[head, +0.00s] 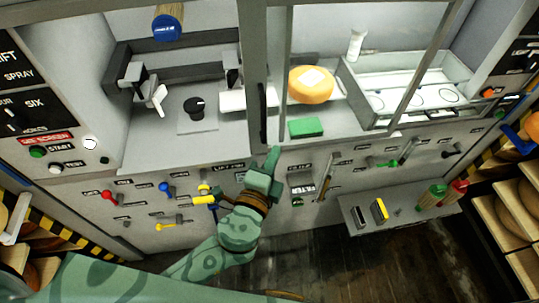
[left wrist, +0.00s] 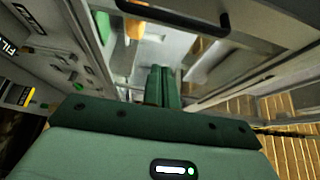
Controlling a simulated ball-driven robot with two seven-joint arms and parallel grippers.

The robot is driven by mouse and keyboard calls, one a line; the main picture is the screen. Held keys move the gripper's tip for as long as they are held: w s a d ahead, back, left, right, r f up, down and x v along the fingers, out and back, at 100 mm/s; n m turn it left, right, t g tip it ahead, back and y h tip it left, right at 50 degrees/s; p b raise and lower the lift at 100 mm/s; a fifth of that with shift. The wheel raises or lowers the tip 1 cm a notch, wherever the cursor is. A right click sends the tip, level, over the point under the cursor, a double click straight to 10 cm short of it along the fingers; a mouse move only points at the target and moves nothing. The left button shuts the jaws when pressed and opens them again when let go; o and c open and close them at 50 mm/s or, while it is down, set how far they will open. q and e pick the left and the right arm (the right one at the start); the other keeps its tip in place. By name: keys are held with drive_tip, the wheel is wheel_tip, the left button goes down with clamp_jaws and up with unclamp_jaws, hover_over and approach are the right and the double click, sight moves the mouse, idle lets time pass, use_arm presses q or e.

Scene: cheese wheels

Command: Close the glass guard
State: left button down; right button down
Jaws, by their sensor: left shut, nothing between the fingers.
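The glass guard (head: 256,60) is a grey-framed clear panel at the front of the cabinet. Its upright bar carries a long black handle (head: 263,112). I cannot tell how far the guard stands open. My left gripper (head: 274,158) is shut and empty, just below the handle's lower end. In the left wrist view its green fingertips (left wrist: 161,75) are together and point into the cabinet. A dark handle-like bar (left wrist: 172,14) crosses above them, apart from the fingers in the picture. My right gripper is not in view.
Inside the cabinet are an orange cheese wheel (head: 310,85), a green block (head: 306,127) and a white tray (head: 352,92). Levers and knobs cover the front panel below, including a yellow-handled one (head: 205,200) near my left arm. A small shelf (head: 402,215) juts out at right.

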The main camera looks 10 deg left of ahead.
use_arm(q)
drive_tip(key=w+a+p, duration=0.2)
drive_tip(key=w, duration=0.5)
idle(0.3)
drive_tip(key=shift+a, duration=0.2)
